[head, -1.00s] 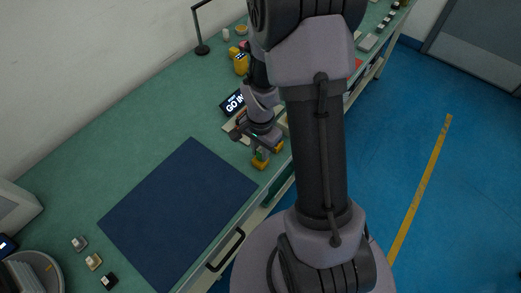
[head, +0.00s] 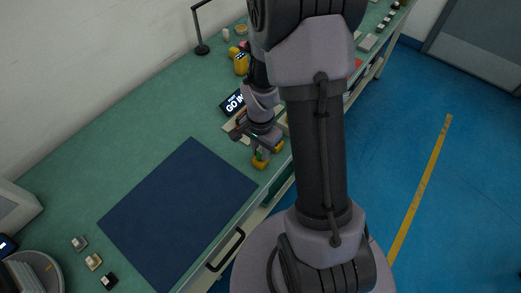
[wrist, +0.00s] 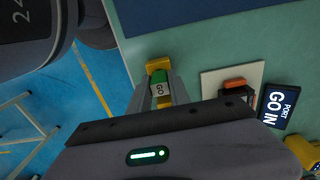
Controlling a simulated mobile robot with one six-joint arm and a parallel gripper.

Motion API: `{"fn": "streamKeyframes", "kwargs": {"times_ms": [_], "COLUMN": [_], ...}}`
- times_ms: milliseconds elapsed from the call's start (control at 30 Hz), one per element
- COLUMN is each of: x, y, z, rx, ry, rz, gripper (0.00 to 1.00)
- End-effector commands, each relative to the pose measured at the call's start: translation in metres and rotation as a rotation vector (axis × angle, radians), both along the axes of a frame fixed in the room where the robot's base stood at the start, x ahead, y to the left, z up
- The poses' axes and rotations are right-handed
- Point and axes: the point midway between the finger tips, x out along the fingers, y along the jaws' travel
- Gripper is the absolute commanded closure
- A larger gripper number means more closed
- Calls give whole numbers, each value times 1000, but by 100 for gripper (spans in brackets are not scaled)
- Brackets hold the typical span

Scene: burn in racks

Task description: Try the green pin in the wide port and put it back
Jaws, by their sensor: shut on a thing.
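In the head view my gripper (head: 268,153) is near the bench's front edge, and a bit of the pin's green (head: 258,153) shows between yellow parts. A pale plate (wrist: 213,82) with an orange and black piece (wrist: 238,85) lies right of the pin in the wrist view. I cannot make out the wide port's opening.
A dark sign (wrist: 279,106) reading PORT GO IN stands beside the plate; the head view shows it behind my wrist (head: 233,103). A dark blue mat (head: 178,210) lies clear on the left. A yellow object (head: 239,61) and a lamp (head: 202,49) stand farther back.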

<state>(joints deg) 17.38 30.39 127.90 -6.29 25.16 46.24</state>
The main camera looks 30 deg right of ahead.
Motion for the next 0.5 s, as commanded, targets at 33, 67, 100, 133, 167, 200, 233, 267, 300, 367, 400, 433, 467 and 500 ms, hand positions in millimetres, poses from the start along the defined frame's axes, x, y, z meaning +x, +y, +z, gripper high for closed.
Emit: {"fn": "streamKeyframes", "kwargs": {"times_ms": [33, 67, 100, 133, 167, 200, 233, 267, 300, 367, 400, 433, 467, 500], "x": [0, 0, 0, 0, 0, 0, 0, 0, 0, 0, 0, 0, 0, 0], "y": [0, 0, 0, 0, 0, 0, 0, 0, 0, 0, 0, 0, 0, 0], "z": [0, 0, 0, 0, 0, 0, 0, 0, 0, 0, 0, 0, 2, 5], "rx": [0, 0, 0, 0, 0, 0, 0, 0, 0, 0, 0, 0, 0, 0], "ry": [0, 0, 0, 0, 0, 0, 0, 0, 0, 0, 0, 0, 0, -1], "rz": [0, 0, 0, 0, 0, 0, 0, 0, 0, 0, 0, 0, 0, 0], "gripper": [75, 69, 61, 55, 52, 52, 52, 52, 52, 52, 52, 52, 52, 52]}}
